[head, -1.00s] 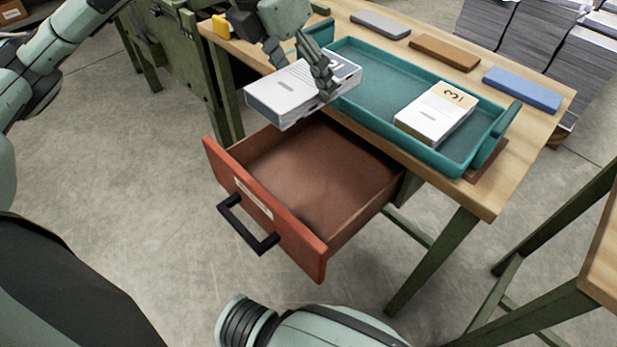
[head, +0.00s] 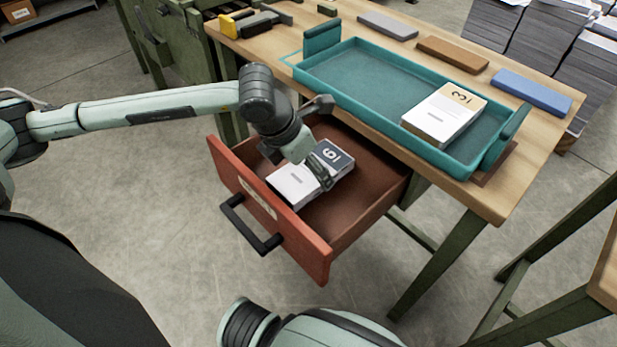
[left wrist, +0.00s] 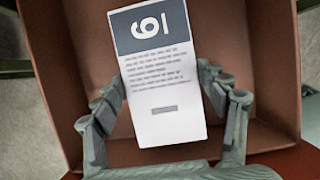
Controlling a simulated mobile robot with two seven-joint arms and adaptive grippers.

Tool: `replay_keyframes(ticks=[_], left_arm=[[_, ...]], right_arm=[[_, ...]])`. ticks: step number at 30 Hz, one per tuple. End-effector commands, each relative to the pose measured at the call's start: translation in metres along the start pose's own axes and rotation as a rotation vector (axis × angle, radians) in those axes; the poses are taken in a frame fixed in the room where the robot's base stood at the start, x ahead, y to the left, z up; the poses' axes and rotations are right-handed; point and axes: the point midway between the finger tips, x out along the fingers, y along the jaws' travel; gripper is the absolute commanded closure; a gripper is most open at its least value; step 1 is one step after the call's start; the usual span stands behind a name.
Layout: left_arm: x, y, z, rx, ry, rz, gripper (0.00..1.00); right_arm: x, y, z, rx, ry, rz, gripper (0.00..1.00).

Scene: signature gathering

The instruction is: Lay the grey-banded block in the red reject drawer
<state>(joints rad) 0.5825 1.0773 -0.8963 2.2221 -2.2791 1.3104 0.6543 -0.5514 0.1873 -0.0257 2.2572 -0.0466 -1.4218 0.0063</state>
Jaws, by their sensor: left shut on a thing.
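The grey-banded block (head: 332,156) is a white stack of paper with a dark grey band marked 9 or 6. It is inside the red drawer (head: 320,262), which is pulled open below the table. My left gripper (head: 312,178) is shut on the block's sides. In the left wrist view the block (left wrist: 165,90) sits between the two fingers of my left gripper (left wrist: 168,105), with the drawer floor (left wrist: 75,55) around it. I cannot tell whether the block touches the drawer floor. My right gripper is not in view.
A teal tray (head: 350,88) on the wooden table (head: 470,195) holds a tan-banded block (head: 444,116). Grey (head: 387,25), brown (head: 452,54) and blue (head: 531,91) bars lie along the table's far side. The drawer has a black handle (head: 250,228) at its front.

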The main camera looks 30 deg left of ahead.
Motion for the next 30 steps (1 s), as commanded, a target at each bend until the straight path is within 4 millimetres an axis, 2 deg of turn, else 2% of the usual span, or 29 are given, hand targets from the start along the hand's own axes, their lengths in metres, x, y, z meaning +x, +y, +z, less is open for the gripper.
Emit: replay_keyframes(ticks=[7, 17, 23, 24, 28, 30], left_arm=[[0.032, 0.000, -0.013, -0.001, 0.001, 0.000, 0.65], [0.034, 0.000, -0.014, 0.000, -0.001, 0.001, 0.65], [0.035, 0.000, -0.015, 0.000, -0.001, 0.001, 0.65], [0.035, 0.000, -0.015, 0.000, 0.001, 0.001, 0.24], [0.035, 0.000, -0.015, 0.000, 0.001, 0.001, 0.08], [0.035, 0.000, -0.015, 0.000, 0.001, 0.001, 0.07]], right_arm=[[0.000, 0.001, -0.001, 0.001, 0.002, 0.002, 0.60], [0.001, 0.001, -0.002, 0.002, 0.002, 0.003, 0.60], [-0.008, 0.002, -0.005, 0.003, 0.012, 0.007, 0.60], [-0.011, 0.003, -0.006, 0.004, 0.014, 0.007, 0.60], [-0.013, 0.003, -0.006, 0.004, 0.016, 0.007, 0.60], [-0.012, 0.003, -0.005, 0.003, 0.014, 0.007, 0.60]])
